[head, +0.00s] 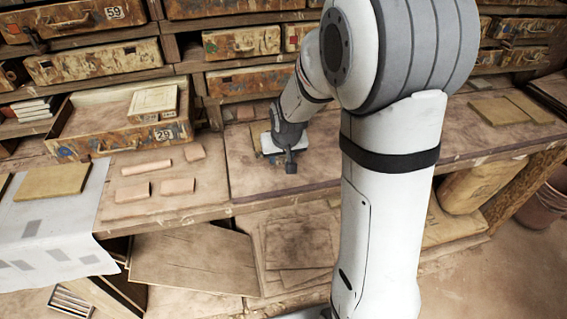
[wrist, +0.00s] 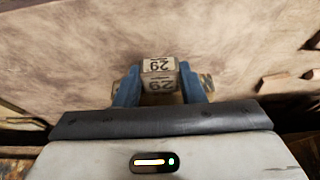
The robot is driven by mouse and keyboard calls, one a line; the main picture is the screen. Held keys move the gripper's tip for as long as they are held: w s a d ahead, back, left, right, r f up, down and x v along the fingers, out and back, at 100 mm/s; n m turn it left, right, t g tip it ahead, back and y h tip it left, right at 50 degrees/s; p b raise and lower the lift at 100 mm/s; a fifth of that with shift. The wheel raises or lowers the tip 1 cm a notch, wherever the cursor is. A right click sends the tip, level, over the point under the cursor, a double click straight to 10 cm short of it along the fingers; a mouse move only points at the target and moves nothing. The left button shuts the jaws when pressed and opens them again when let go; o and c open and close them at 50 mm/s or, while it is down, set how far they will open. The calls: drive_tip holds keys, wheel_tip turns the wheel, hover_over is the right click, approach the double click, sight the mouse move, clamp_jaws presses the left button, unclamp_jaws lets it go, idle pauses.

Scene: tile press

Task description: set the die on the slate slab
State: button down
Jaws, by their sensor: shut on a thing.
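The die (wrist: 159,68) is a small pale block with dark number marks on its faces, seen in the wrist view. My gripper (wrist: 160,88) is shut on it, with a blue finger at each side. In the head view my gripper (head: 289,162) is low over the workbench, pointing down; the die is too small or hidden to make out there. I cannot tell from these frames whether the die touches the surface below. No slab can be surely picked out as the slate one; flat slabs (head: 497,111) lie at the bench's right.
An open drawer (head: 118,143) marked 29 rests at the back left, holding a pale box (head: 154,103). Several pinkish tiles (head: 146,167) lie left of my gripper. An ochre slab (head: 52,181) lies on a white cloth (head: 70,225). Drawers line the back.

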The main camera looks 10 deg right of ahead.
sight(282, 174)
drive_tip(key=shift+f, duration=1.95)
drive_tip(key=c, duration=0.9)
unclamp_jaws()
drive_tip(key=shift+s, duration=0.1)
drive_tip(key=v, duration=1.2)
drive_tip(key=shift+g, duration=0.7)
drive_tip(key=s+r, duration=0.1)
drive_tip(key=s, duration=0.5)
drive_tip(key=s+d+r, duration=0.1)
drive_tip(key=s+r, duration=0.1)
drive_tip(key=s, duration=0.4)
drive_tip(key=s+r, duration=0.1)
drive_tip(key=s, duration=0.5)
drive_tip(key=shift+s+d+r, duration=0.15)
drive_tip(key=shift+s+r, duration=0.15)
drive_tip(key=shift+s, duration=0.1)
